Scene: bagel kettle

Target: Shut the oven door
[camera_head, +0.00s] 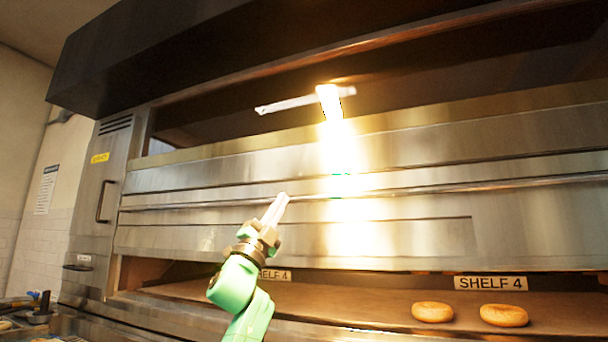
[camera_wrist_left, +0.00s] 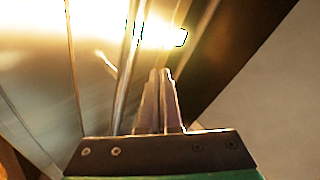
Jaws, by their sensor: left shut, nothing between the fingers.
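The steel oven (camera_head: 320,235) fills most of the head view, with wide front panels between an upper dark opening and a lower opening. I cannot tell which panel is the oven door. The lower opening stands uncovered, with a shelf (camera_head: 375,303) inside. My left gripper (camera_head: 281,198) points up in front of the middle panels, below a bright glare. Its fingers are shut and empty; they also show close together in the left wrist view (camera_wrist_left: 160,75). I cannot tell whether they touch the steel. My right gripper is not in view.
Two bagels (camera_head: 432,312) (camera_head: 504,315) lie on the lower shelf at right, under a SHELF 4 label (camera_head: 490,283). A dark hood (camera_head: 190,45) juts out above. A side cabinet with a handle (camera_head: 104,201) is at left. Small items stand at lower left.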

